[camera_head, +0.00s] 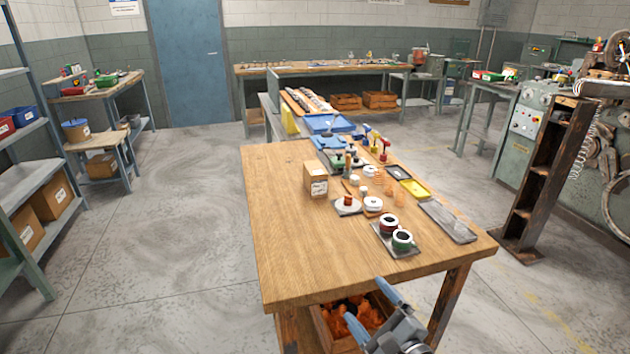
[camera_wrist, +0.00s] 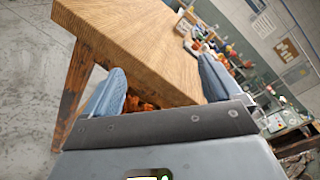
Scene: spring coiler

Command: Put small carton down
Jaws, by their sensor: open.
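A small brown carton (camera_head: 314,184) with a white label stands upright on the wooden workbench (camera_head: 285,250), left of the cluster of small items. My gripper (camera_head: 373,307) is at the front edge of the workbench, in the lower part of the head view, well apart from the carton. Its two blue-grey fingers are spread with nothing held between them. In the wrist view the open fingers (camera_wrist: 162,75) frame the bench's corner and side.
Wire spools (camera_head: 402,240), a flat grey tray (camera_head: 448,221) and a yellow tray (camera_head: 415,189) crowd the bench's right side. Its left and front are bare. A crate of orange items (camera_head: 350,312) sits beneath. A rusty post (camera_head: 550,170) stands at right.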

